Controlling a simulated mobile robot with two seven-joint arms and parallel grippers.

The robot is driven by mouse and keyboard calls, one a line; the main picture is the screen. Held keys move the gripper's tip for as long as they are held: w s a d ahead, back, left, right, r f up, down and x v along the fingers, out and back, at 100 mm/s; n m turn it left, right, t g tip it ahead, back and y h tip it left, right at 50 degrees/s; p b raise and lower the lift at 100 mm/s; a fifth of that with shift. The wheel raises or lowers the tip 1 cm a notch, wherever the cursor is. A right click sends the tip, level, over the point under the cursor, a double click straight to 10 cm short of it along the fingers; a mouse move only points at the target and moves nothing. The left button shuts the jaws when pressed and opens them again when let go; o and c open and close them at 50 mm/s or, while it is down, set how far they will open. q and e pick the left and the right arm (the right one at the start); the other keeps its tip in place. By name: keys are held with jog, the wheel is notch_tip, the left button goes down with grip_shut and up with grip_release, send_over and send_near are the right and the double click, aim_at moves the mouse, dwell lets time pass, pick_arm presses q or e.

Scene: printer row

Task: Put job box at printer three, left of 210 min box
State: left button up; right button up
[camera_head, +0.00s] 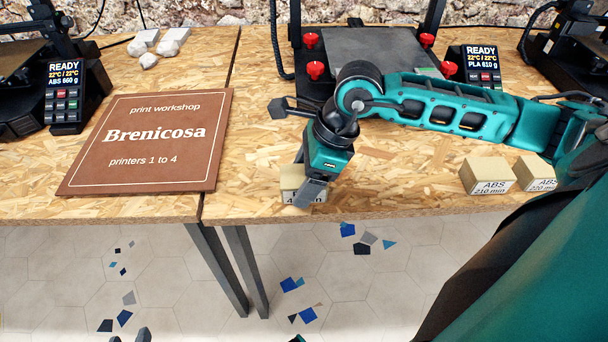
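A small tan job box (290,182) stands near the table's front edge; its label is mostly covered and shows only a "4" and the end of "min". My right gripper (312,192) points down at this box and hides its right part. Whether its fingers are closed on the box cannot be told. The tan 210 min box (487,176), labelled ABS, stands farther right on the same table. Two grey tips of my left gripper (129,337) show at the bottom edge, apart with nothing between them. A printer (372,50) with red knobs stands behind my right arm; its number is not seen.
A 220 min ABS box (537,175) stands right of the 210 min box, partly covered by my arm. A brown Brenicosa sign (150,140) lies on the left table. Display units (480,72) stand by the printers. Bare board (410,180) lies between the covered-label box and the 210 min box.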

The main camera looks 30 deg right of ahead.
jog(key=o, duration=0.3)
jog(key=shift+r+p, duration=0.25)
jog(key=shift+p, duration=0.05)
jog(key=p+v, duration=0.1)
jog(key=v, duration=1.1)
jog(key=shift+s+f, duration=0.1)
